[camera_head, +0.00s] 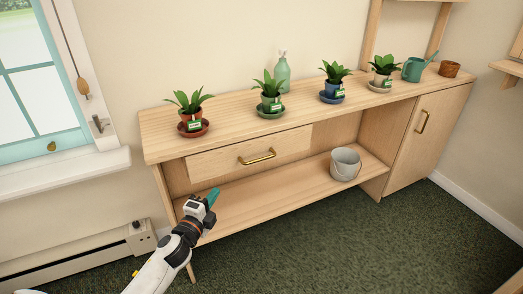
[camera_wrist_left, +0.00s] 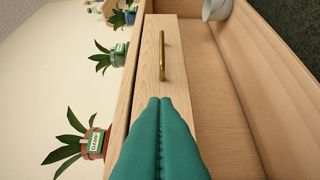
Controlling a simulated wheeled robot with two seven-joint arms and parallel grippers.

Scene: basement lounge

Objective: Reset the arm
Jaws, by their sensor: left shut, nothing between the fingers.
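My left arm comes in from the bottom left in the head view. Its gripper (camera_head: 212,196) is in front of the sideboard, below the left end of the drawer. In the left wrist view the two teal fingers (camera_wrist_left: 160,135) lie pressed together with nothing between them. They point along the drawer front toward the brass handle (camera_wrist_left: 162,55), which is apart from the fingertips. The drawer (camera_head: 230,158) appears closed. My right gripper does not show in either view.
The wooden sideboard (camera_head: 150,135) carries several potted plants on saucers, a green spray bottle (camera_head: 283,74), a teal watering can (camera_head: 418,67) and a terracotta pot (camera_head: 449,69). A grey bucket (camera_head: 345,164) stands on the lower shelf. The green carpet (camera_head: 330,245) in front is clear.

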